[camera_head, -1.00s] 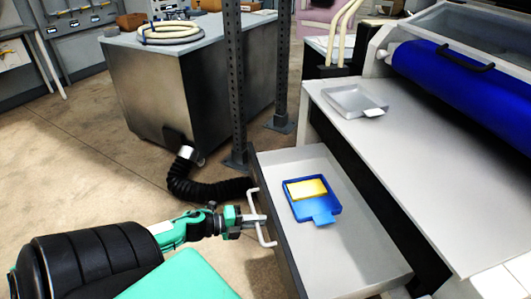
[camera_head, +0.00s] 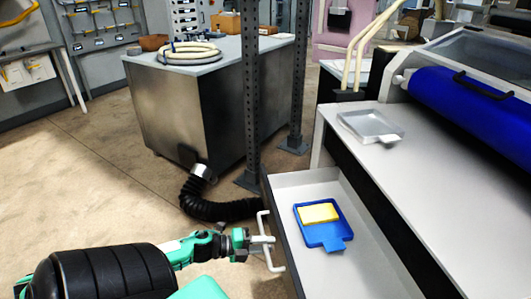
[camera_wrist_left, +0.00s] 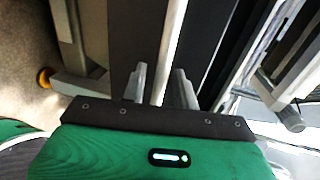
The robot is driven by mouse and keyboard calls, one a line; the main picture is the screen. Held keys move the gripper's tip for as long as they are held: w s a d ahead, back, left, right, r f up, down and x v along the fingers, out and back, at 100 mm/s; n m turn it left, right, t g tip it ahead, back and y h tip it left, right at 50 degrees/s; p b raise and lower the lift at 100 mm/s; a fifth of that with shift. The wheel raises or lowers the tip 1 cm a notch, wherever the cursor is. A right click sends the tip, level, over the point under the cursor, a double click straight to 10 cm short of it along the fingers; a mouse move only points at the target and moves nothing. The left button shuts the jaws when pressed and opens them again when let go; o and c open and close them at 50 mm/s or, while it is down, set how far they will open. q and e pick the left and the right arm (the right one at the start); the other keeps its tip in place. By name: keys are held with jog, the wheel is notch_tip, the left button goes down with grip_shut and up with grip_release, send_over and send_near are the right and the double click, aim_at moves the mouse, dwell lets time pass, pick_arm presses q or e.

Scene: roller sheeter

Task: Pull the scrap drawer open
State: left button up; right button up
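The scrap drawer (camera_head: 385,262) stands pulled out beneath the machine's grey table, its inside in plain view. A blue tray (camera_head: 333,243) with a yellow block (camera_head: 318,213) lies in it. A pale bar handle (camera_head: 272,258) is on the drawer's front. My left gripper (camera_head: 264,241) is at this handle. In the left wrist view, the handle bar (camera_wrist_left: 172,40) runs between the two fingers (camera_wrist_left: 160,82), with a narrow dark gap on each side, so the gripper looks open around it. My right gripper is not in view.
A black hose (camera_head: 215,210) curves on the floor beside the drawer, coming from a metal cabinet (camera_head: 185,110). A perforated post (camera_head: 251,90) stands behind the drawer. A clear tray (camera_head: 370,125) lies on the table by the blue roller (camera_head: 465,98).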

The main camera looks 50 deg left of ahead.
pick_arm(q)
jog(key=v, duration=1.3)
jog(key=shift+s, duration=0.25)
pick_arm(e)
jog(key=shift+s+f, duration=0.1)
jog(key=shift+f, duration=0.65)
pick_arm(q)
jog(key=shift+a, duration=0.1)
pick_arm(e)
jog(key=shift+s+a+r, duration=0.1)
